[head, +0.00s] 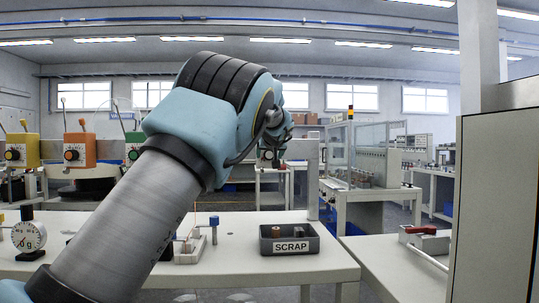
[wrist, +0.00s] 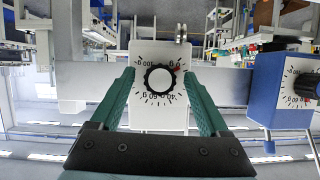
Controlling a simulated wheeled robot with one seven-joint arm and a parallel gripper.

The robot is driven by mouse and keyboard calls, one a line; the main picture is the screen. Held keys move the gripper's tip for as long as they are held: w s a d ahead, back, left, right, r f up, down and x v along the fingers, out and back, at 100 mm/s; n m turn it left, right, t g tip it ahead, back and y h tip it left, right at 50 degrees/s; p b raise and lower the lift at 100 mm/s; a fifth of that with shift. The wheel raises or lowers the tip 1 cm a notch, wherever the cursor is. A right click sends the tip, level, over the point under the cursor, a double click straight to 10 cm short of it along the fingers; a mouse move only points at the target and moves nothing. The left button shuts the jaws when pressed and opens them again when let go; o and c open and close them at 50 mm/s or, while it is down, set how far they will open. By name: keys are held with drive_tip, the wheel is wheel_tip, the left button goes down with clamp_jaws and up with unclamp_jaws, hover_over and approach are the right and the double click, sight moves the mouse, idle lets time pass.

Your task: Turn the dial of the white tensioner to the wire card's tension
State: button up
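The white tensioner (wrist: 143,112) is upright in the middle of the wrist view, which looks upside down. Its round black-rimmed dial (wrist: 159,79) has a white centre and a printed scale around it. A red mark (wrist: 177,67) shows at the dial's upper right; the exact value is too small to read surely. My gripper (wrist: 159,74) is open, with its green fingers on either side of the dial and visible gaps between them and the knob. In the head view my arm hides most of this area. I cannot make out a wire card in either view.
A blue tensioner (wrist: 281,100) stands close at the right in the wrist view. The head view shows yellow (head: 17,150), orange (head: 78,150) and green (head: 131,148) tensioners, a round gauge (head: 29,237) and a SCRAP bin (head: 290,247) on the near table (head: 240,275).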

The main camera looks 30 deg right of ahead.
clamp_jaws()
idle(0.4)
drive_tip(key=m+t+y+b, duration=0.1)
drive_tip(key=m+y, duration=0.1)
drive_tip(key=m, duration=0.1)
drive_tip(key=shift+d+f, duration=0.15)
drive_tip(key=m+t+b, duration=0.1)
drive_tip(key=m+y+b, duration=0.1)
drive_tip(key=m, duration=0.1)
drive_tip(key=shift+s+f+m+t+y, duration=0.1)
drive_tip(key=shift+m+t+y, duration=0.2)
drive_tip(key=shift+t, duration=0.1)
drive_tip(key=m+t+b, duration=0.1)
drive_tip(key=m, duration=0.1)
drive_tip(key=m+t+y+b, duration=0.1)
drive_tip(key=m+b, duration=0.1)
drive_tip(key=shift+d+f, duration=0.1)
drive_tip(key=shift+f, duration=0.05)
drive_tip(key=shift+m+t+b, duration=0.7)
drive_tip(key=shift+m+b, duration=0.5)
drive_tip(key=shift+m, duration=0.6)
